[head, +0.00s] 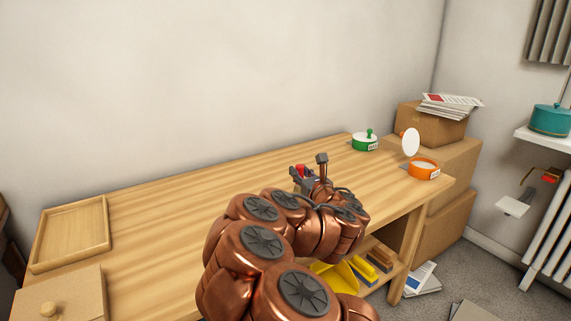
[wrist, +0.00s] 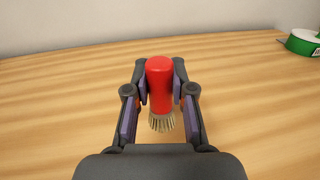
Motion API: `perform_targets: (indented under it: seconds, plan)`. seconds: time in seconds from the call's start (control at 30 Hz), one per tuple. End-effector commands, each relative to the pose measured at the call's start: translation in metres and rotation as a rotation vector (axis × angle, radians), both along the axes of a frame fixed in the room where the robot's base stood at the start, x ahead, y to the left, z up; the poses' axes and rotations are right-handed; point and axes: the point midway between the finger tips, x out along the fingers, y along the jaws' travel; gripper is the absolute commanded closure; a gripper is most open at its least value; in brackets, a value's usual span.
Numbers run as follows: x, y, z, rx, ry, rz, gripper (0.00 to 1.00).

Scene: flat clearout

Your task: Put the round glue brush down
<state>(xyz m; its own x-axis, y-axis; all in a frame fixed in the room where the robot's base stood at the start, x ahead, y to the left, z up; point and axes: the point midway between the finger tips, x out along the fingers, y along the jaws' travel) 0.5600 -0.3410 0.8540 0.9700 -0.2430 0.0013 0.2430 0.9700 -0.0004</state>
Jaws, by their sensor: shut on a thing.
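The round glue brush (wrist: 160,85) has a red handle and a ring of pale bristles at its lower end. My gripper (wrist: 160,82) is shut on the red handle, one finger on each side. The bristles point down and toward my palm in the wrist view. I cannot tell whether they touch the wooden bench top (wrist: 70,100). In the head view my gripper (head: 303,178) is over the bench (head: 180,210), and a little red of the brush shows between dark fingers; my arm hides much of the area in front.
A green round container (head: 365,143) and an orange one (head: 424,170) with a white disc (head: 411,142) stand at the bench's right end. A wooden tray (head: 72,235) and a lidded box (head: 60,295) are at the left. The bench between is clear.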

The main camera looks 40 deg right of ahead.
Motion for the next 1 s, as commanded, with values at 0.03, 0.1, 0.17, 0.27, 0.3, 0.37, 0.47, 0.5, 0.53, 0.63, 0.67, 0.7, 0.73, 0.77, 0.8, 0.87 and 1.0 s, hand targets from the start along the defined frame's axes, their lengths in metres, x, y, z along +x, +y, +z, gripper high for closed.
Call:
perform_targets:
  seconds: [0.03,0.1,0.17,0.27,0.3,0.37,0.47,0.5,0.53,0.63,0.67,0.7,0.73,0.77,0.8,0.87,1.0]
  plan:
    - [0.006,-0.001,0.003,0.002,0.001,0.001,1.00]
    - [0.014,-0.004,-0.002,0.004,-0.001,0.002,1.00]
    - [0.023,-0.006,-0.003,0.003,-0.003,0.005,1.00]
    - [0.035,-0.011,-0.005,0.003,-0.002,0.001,1.00]
    - [0.040,-0.013,-0.005,0.004,-0.002,0.001,1.00]
    - [0.049,-0.014,-0.005,0.002,-0.004,0.005,1.00]
    - [0.060,-0.020,-0.006,0.002,-0.003,0.000,1.00]
    - [0.066,-0.021,-0.007,0.001,-0.002,0.002,1.00]
    - [0.070,-0.021,-0.007,0.002,-0.003,0.004,1.00]
    - [0.082,-0.026,-0.009,0.004,-0.002,0.002,1.00]
    - [0.085,-0.028,-0.009,0.004,-0.002,0.001,1.00]
    - [0.090,-0.029,-0.010,0.004,-0.002,0.002,1.00]
    - [0.093,-0.029,-0.010,0.004,-0.002,0.003,1.00]
    - [0.096,-0.029,-0.010,0.004,-0.002,0.004,1.00]
    - [0.098,-0.030,-0.010,0.003,-0.002,0.003,1.00]
    - [0.101,-0.031,-0.011,0.001,-0.001,0.003,1.00]
    - [0.105,-0.033,-0.011,0.001,-0.001,0.001,1.00]
